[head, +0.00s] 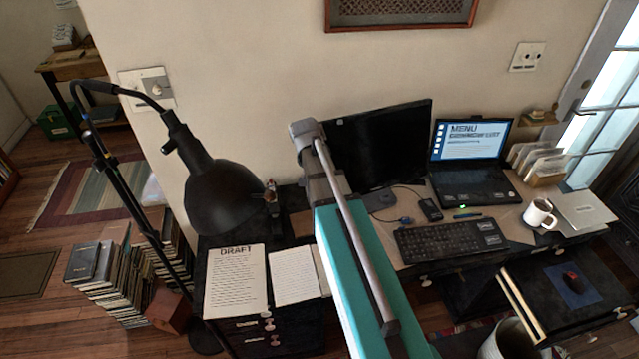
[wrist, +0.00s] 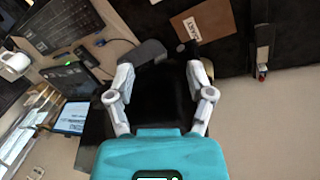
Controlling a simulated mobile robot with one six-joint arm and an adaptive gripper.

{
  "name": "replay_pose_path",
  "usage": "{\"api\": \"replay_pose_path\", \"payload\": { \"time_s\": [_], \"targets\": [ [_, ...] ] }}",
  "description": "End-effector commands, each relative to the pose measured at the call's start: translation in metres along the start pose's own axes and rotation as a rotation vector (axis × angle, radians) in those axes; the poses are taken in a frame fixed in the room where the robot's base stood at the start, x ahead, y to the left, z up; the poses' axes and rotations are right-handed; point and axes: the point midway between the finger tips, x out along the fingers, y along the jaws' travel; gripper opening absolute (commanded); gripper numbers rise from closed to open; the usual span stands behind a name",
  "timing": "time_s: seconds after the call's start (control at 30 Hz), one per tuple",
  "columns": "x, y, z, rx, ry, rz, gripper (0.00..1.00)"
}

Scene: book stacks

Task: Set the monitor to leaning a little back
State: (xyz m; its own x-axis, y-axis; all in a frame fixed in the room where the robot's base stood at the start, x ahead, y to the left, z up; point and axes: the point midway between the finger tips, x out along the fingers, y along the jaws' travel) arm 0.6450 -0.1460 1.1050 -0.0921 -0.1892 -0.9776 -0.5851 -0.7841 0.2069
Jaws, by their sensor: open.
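The black monitor (head: 388,145) stands on the desk against the wall in the head view, its dark screen facing the room, close to upright; its exact tilt is hard to tell. Its grey foot (head: 382,200) rests on the desk. In the wrist view a dark panel, seemingly the monitor (wrist: 163,95), lies behind and between my fingers. My gripper (wrist: 161,68) is open, its two grey fingers spread apart with nothing clamped. I cannot tell whether a finger touches the monitor. In the head view my arm covers the monitor's left edge, and my gripper is not clearly visible there.
A laptop (head: 472,143) with a lit screen stands right of the monitor. A keyboard (head: 452,241), a white mug (head: 538,213) and papers (head: 236,280) lie on the desk. A black lamp (head: 225,195) hangs left of my arm. The wall (head: 250,70) is close behind.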

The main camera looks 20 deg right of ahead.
Motion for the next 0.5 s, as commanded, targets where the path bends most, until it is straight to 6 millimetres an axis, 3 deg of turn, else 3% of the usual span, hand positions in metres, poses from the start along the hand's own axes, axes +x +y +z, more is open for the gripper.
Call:
{"api": "replay_pose_path", "payload": {
  "time_s": [0.17,0.37,0.5],
  "targets": [
    [0.000,0.000,0.000,0.000,0.000,0.000,0.69],
    [0.004,-0.004,0.011,-0.030,0.000,-0.009,0.33],
    [0.016,-0.017,0.041,-0.130,0.001,-0.043,0.07]
  ]
}}
